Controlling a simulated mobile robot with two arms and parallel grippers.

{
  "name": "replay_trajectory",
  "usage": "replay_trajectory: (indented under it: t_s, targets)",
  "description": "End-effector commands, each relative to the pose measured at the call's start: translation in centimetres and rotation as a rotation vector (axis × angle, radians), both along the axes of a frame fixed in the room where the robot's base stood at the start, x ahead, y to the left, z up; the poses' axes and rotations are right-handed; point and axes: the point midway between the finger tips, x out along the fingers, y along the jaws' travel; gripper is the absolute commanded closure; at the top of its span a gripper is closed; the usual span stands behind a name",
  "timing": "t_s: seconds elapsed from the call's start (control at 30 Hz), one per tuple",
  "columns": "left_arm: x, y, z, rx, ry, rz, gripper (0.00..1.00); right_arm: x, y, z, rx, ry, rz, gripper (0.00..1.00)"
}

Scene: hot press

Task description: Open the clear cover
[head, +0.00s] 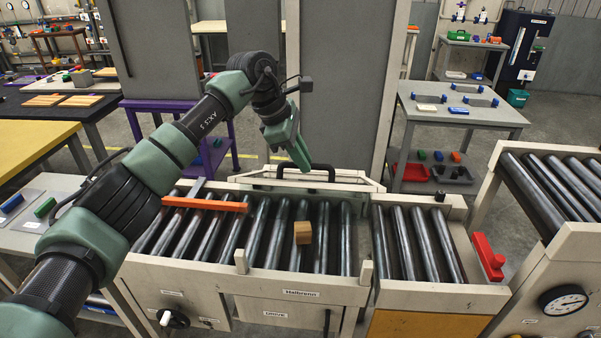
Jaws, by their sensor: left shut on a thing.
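My left gripper (300,160) comes down from the left arm at the back of the roller press. It is shut on the black arched handle (332,173) of the clear cover. The clear cover (290,192) is hard to make out; a faint see-through panel shows near the handle, at the far side of the rollers. Its exact tilt cannot be told. My right gripper is not in view.
A small wooden block (303,233) sits on the rollers (270,235). An orange bar (205,204) lies across the left rollers. A red part (488,257) is at the right side. Grey panels (340,80) stand behind the press.

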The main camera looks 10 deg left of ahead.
Motion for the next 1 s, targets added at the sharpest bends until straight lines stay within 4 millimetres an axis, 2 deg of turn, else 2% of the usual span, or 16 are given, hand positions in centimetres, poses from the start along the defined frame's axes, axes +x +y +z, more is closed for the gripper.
replay_trajectory:
  t_s: [0.03,0.2,0.73,0.77,0.8,0.83,1.0]
  targets:
    - [0.7,0.2,0.6,0.006,-0.002,0.011,1.0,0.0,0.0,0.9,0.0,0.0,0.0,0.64]
    - [1.7,0.3,1.2,0.007,0.0,0.011,1.0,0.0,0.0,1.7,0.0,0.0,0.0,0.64]
    - [2.1,0.3,1.1,0.007,0.001,0.012,1.0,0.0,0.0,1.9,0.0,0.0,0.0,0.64]
    - [2.1,0.4,1.1,0.007,0.001,0.012,0.8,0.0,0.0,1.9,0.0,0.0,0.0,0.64]
    - [2.1,0.3,1.1,0.007,0.002,0.012,0.69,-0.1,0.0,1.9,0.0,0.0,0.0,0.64]
    - [2.1,0.3,1.2,0.006,0.002,0.011,0.64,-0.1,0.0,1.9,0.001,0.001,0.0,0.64]
    - [2.1,0.3,1.4,0.004,0.0,0.009,0.64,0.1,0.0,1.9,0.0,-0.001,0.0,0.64]
